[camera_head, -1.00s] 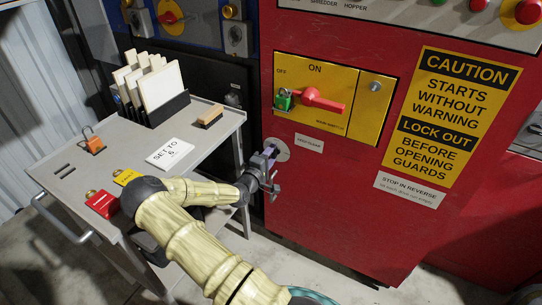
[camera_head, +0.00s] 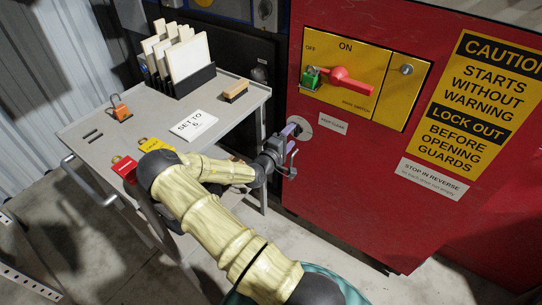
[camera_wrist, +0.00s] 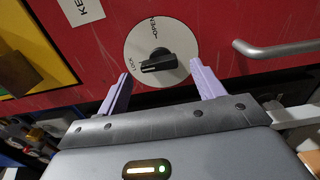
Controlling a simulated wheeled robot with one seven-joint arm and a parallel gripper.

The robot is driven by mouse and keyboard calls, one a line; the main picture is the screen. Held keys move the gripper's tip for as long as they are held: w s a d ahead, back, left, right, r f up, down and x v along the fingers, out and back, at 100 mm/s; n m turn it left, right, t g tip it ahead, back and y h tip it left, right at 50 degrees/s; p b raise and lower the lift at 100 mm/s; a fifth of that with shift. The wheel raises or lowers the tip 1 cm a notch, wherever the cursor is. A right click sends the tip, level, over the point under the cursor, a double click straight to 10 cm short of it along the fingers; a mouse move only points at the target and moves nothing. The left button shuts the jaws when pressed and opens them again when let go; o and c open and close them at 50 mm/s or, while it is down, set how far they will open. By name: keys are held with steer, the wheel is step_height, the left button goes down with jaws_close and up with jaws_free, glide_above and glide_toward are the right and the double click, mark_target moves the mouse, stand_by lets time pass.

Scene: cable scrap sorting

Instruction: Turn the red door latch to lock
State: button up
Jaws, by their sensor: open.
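The door latch is a black knob (camera_wrist: 158,62) on a round pale plate on the red door, marked OPEN and LOCK, in the wrist view. Its white mark lies on the knob's lower side, near the LOCK word; its exact setting is hard to read. In the head view the plate (camera_head: 301,124) shows as a grey disc, partly behind my gripper. My gripper (camera_wrist: 157,88) is open, with one lilac finger on each side of the plate's lower part and nothing between them. It also shows in the head view (camera_head: 290,150), just in front of the disc. The fingers do not touch the knob.
A metal bar handle (camera_wrist: 275,49) is right of the plate in the wrist view. A yellow switch panel (camera_head: 365,78) with a red handle and green padlock is above the latch. A grey cart (camera_head: 95,135) with tags, a card and boards stands left. Bare floor lies below the door.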

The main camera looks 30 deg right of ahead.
steer(key=p+v, duration=0.1)
steer(key=v, duration=1.4)
